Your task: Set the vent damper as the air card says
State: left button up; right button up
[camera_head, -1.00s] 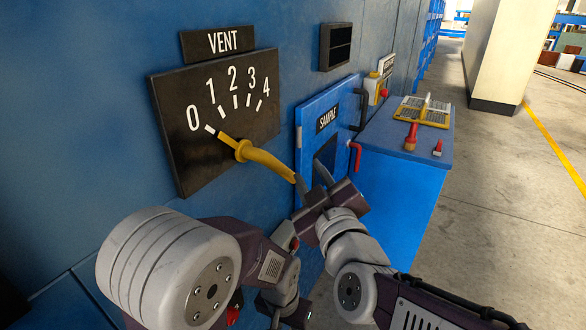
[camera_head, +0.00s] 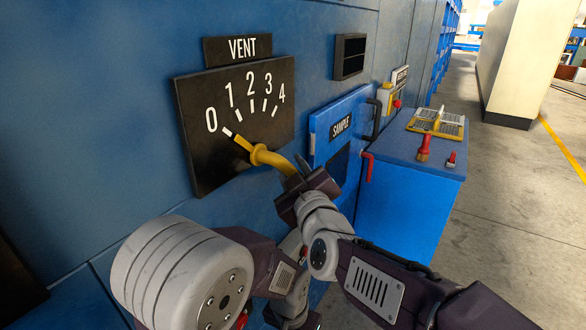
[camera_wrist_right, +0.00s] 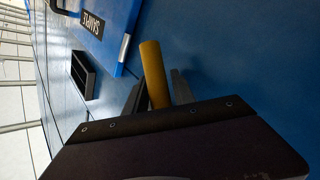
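The black vent panel (camera_head: 237,125) with marks 0 to 4 is on the blue wall under a VENT sign (camera_head: 237,49). Its yellow damper lever (camera_head: 270,158) has its pointer end close to the 0 mark, and its handle sticks out to the right. My right gripper (camera_head: 298,170) is at the handle's free end. In the right wrist view the yellow handle (camera_wrist_right: 154,75) stands between its two fingers, which look open around it. My left arm shows at lower left, but its gripper is out of view. I see no air card that I can read.
Right of the panel is a blue SAMPLE door (camera_head: 343,127) with a black handle and a red lever (camera_head: 367,167). A blue cabinet (camera_head: 405,205) juts out beyond, carrying a yellow-and-white board (camera_head: 437,122) and a red-handled brush (camera_head: 424,147). Open floor lies to the right.

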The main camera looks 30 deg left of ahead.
grip_shut()
dwell(1.4)
